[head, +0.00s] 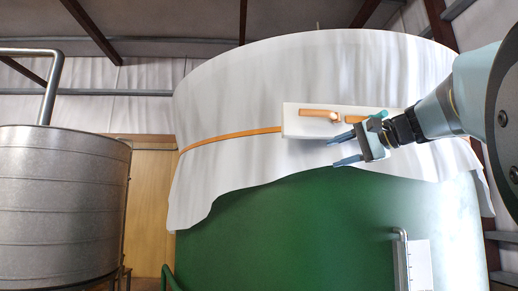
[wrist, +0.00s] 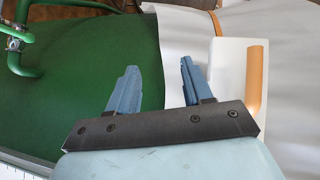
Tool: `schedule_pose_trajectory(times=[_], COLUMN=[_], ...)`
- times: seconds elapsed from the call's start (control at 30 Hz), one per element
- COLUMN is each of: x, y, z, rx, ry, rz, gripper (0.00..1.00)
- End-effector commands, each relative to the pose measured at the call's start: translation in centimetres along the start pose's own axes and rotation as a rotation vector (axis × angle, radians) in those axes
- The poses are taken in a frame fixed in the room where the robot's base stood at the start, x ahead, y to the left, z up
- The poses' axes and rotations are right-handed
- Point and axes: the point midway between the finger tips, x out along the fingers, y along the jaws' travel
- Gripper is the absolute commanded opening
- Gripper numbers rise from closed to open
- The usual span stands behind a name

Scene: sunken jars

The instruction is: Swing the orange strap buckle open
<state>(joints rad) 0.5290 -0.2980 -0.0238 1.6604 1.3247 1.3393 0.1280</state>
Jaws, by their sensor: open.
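The orange strap (head: 230,136) runs round a white cloth cover (head: 240,95) on a big green tank (head: 300,225). It meets a white plate (head: 295,125) that carries the orange buckle (head: 316,113), a short bar lying nearly level with a pale round knob (head: 335,117) near its right end. Another orange piece (head: 355,119) lies right of the knob, partly hidden by my gripper. My gripper (head: 333,151) is open and empty, just below the plate's lower edge. In the wrist view its fingers (wrist: 157,70) are apart; the plate (wrist: 229,75) and an orange bar (wrist: 257,80) lie right of them.
A ribbed metal tank (head: 60,200) with a bent pipe stands at the left. A metal pipe and a marked white panel (head: 420,265) are on the green tank's lower front. Green pipework (wrist: 18,45) shows at the wrist view's upper left. Roof beams cross above.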

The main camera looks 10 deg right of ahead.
Motion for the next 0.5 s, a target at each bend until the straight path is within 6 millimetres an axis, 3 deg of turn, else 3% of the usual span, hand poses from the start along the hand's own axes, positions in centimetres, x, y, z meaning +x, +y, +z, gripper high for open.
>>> schedule_pose_trajectory(times=[0.03, 0.1, 0.2, 0.37, 0.5], x=[-1.1, -2.4, -4.1, -5.5, -5.0], y=[-2.1, -4.9, -7.7, -9.9, -10.5], z=[-1.7, -3.1, -4.4, -5.3, -5.3], rx=[0.006, 0.007, 0.002, -0.007, -0.008], ry=[0.007, 0.004, -0.002, -0.011, -0.014], rz=[-0.065, -0.150, -0.241, -0.313, -0.325], gripper=[0.50, 0.50, 0.50, 0.50, 0.50])
